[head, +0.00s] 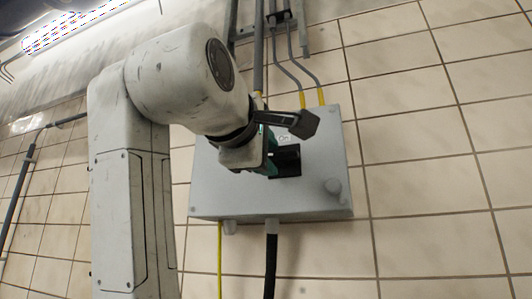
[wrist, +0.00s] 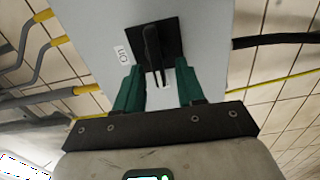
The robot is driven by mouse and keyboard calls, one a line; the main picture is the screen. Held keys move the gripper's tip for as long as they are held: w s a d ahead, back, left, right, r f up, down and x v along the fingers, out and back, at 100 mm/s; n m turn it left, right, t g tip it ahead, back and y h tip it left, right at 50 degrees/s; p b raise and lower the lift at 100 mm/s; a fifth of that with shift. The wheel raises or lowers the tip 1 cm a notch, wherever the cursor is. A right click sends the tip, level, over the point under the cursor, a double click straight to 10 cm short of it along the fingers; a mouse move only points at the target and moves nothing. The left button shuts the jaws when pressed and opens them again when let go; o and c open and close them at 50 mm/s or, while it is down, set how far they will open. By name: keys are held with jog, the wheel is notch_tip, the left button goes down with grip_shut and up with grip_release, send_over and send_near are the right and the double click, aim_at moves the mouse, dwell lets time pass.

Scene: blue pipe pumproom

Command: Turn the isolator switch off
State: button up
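The isolator switch is a black handle (wrist: 151,45) on a square black plate (wrist: 172,40), fixed to the front of a grey box (head: 318,150). In the wrist view the handle lies roughly along the line of my fingers, its near end showing between the two green fingers with gaps on both sides. My gripper (wrist: 158,75) is open; I cannot see contact with the handle. In the head view my gripper (head: 270,150) is in front of the box, and the black plate (head: 287,162) shows just to its right, with the handle mostly hidden.
A white label (wrist: 123,55) is beside the plate. Grey conduits (head: 287,75) with yellow ends enter the box top; a black cable (head: 270,265) and a yellow one (head: 220,260) leave below. Tiled wall (head: 430,150) is clear to the right.

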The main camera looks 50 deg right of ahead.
jog(key=b+v, duration=0.1)
jog(key=v, duration=0.9)
jog(key=shift+s+a, duration=0.15)
jog(key=shift+a, duration=0.2)
dwell(0.3)
